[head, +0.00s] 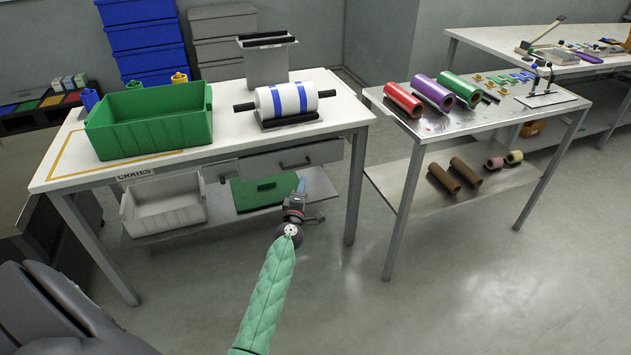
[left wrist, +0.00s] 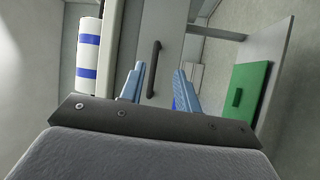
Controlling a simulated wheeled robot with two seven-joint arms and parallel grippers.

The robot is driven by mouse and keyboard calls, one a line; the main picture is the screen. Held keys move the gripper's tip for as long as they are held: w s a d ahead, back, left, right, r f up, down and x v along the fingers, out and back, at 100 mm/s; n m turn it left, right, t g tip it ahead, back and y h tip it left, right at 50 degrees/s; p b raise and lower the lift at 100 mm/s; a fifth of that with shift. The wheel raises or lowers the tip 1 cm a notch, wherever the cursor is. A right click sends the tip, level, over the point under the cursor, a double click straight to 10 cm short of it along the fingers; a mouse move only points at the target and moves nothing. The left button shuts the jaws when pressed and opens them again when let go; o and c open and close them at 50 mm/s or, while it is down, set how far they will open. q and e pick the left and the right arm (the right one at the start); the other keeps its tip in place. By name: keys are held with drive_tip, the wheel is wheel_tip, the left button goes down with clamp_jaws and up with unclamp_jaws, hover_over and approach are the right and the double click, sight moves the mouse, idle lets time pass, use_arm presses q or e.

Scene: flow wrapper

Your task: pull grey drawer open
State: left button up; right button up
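The grey drawer (head: 322,153) sits under the right part of the white-topped table, with a dark bar handle (head: 295,163) on its front. In the left wrist view the drawer front (left wrist: 167,50) is ahead, and its handle (left wrist: 153,70) shows between the fingers in the picture. My left gripper (head: 301,184) is in front of and a little below the drawer in the head view. Its two blue fingers (left wrist: 158,78) are apart with nothing held; I see no clear contact with the handle. My right gripper is not in view.
The white-topped table (head: 225,112) carries a green crate (head: 150,125) and a white roll with blue bands (head: 287,100). Below are a pale crate (head: 163,205) and a green handled box (head: 262,193). A metal table (head: 440,130) with coloured rolls stands right. Floor between is clear.

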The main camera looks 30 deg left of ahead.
sight(296, 169)
use_arm(q)
drive_tip(key=shift+w+a+r+n+g+y, duration=0.15)
drive_tip(key=shift+w+a+r+n+y, duration=0.2)
drive_tip(key=shift+w+a, duration=0.6)
drive_tip(key=shift+w+a+r+n+g+y, duration=0.1)
drive_tip(key=shift+w+a+r+n+y, duration=0.25)
drive_tip(key=shift+w+a, duration=0.6)
drive_tip(key=shift+w+a+r+n+g+y, duration=0.15)
drive_tip(key=shift+w+a+r+n+y, duration=0.2)
drive_tip(key=shift+w+a, duration=0.6)
drive_tip(key=shift+c, duration=0.4)
clamp_jaws()
